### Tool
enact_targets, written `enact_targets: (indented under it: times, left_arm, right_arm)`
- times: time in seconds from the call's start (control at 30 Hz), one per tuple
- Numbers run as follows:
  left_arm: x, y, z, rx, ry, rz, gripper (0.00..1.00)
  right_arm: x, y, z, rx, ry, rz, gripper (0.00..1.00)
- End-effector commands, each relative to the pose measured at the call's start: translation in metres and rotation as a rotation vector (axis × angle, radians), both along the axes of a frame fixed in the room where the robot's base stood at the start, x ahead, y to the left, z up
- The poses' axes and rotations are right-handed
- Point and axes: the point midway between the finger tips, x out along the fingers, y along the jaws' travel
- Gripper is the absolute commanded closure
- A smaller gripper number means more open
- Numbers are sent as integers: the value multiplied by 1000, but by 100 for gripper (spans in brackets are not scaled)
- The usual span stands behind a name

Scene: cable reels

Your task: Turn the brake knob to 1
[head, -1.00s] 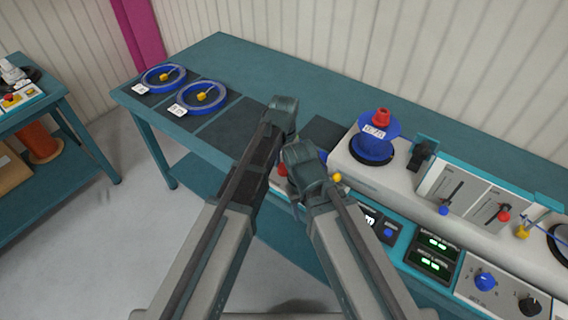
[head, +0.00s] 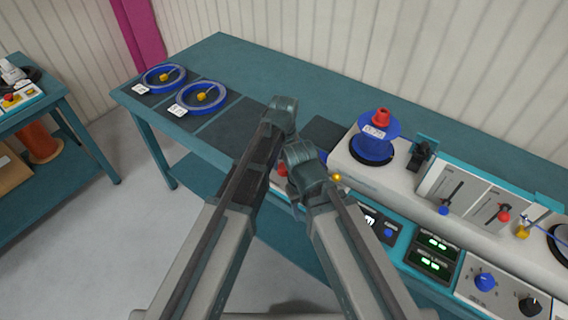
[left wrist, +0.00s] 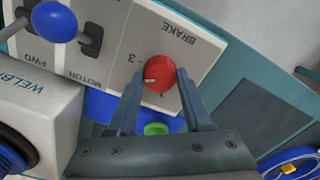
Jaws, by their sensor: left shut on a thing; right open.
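The brake knob (left wrist: 160,73) is red and round with a white pointer mark, on a white panel lettered BRAKE, in the left wrist view. Its pointer faces left and slightly down, between the printed 3 and 1. My left gripper (left wrist: 161,78) is shut on the knob, one finger on each side. In the head view my left gripper (head: 283,112) is above the panel's left end, its fingertips hidden. My right gripper (head: 303,160) is just below and right of it, its fingers hard to make out. A red part (head: 283,170) shows between the arms.
A green button (left wrist: 156,129) and a blue-balled lever (left wrist: 54,22) are near the knob. A blue reel (head: 372,148) with a red top stands on the machine. Two blue rings (head: 203,96) lie on the teal table at left. The table's back strip is clear.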

Motion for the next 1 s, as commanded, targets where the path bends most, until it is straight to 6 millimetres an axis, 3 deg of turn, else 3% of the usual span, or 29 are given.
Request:
enact_targets:
  times: [1.0]
  left_arm:
    - [0,0,0,0,0,965,100]
  right_arm:
    - [0,0,0,0,0,0,50]
